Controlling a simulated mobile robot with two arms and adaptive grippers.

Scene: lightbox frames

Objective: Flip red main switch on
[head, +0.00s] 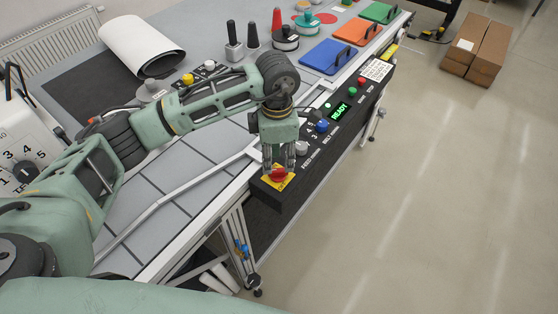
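The red main switch (278,175) is a round red knob on a yellow plate (285,184), at the near end of the black control panel (318,165). My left gripper (278,165) points down directly over the switch. Its two fingers are apart, one on each side above the knob, and hold nothing that I can make out. The fingers partly hide the knob's top, and I cannot tell whether they touch it. The knob's turn position is not clear. My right gripper is not in view.
The panel also carries a grey knob (301,148), a blue button (321,126), a lit green READY display (340,110), a green button (352,91) and a red button (361,81). Colored boards lie behind on the table.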

